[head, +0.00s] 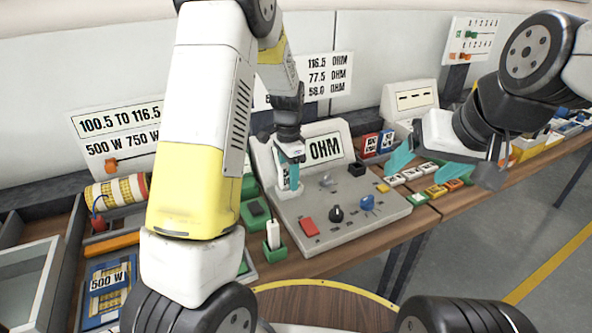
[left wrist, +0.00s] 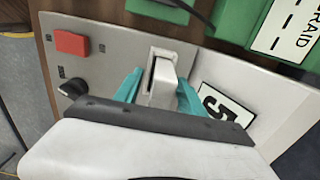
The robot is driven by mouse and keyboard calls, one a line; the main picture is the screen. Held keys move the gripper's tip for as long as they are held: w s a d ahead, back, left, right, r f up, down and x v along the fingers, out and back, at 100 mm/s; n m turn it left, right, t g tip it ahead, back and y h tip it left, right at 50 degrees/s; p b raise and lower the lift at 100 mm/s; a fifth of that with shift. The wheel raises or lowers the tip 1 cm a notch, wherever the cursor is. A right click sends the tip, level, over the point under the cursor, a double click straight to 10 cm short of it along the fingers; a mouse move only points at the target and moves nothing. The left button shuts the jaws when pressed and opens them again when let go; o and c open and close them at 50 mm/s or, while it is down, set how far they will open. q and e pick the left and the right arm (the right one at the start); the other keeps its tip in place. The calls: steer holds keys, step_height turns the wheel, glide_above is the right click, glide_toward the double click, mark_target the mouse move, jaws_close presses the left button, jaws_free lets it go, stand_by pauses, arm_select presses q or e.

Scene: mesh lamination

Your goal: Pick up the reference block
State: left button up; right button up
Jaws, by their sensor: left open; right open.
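A pale block (left wrist: 163,82), which I take for the reference block, stands in a light socket on the grey meter panel (left wrist: 112,52) in the left wrist view. My left gripper (left wrist: 160,92) is open, with one teal finger on each side of it. I cannot tell whether the fingers touch it. In the head view my left gripper (head: 288,178) is low over the left part of the panel (head: 385,215), in front of the OHM display (head: 325,148), and partly hides block and socket. My right gripper (head: 425,158) is open and empty, right of the panel.
A red button (head: 309,227), a black knob (head: 336,214) and a blue knob (head: 367,202) stand on the panel. A green holder with a white piece (head: 272,236) is at its front left. Small labelled tiles (head: 412,174) lie near the right gripper.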

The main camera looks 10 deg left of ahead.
arm_select(q)
steer(key=shift+c, duration=0.2)
jaws_close()
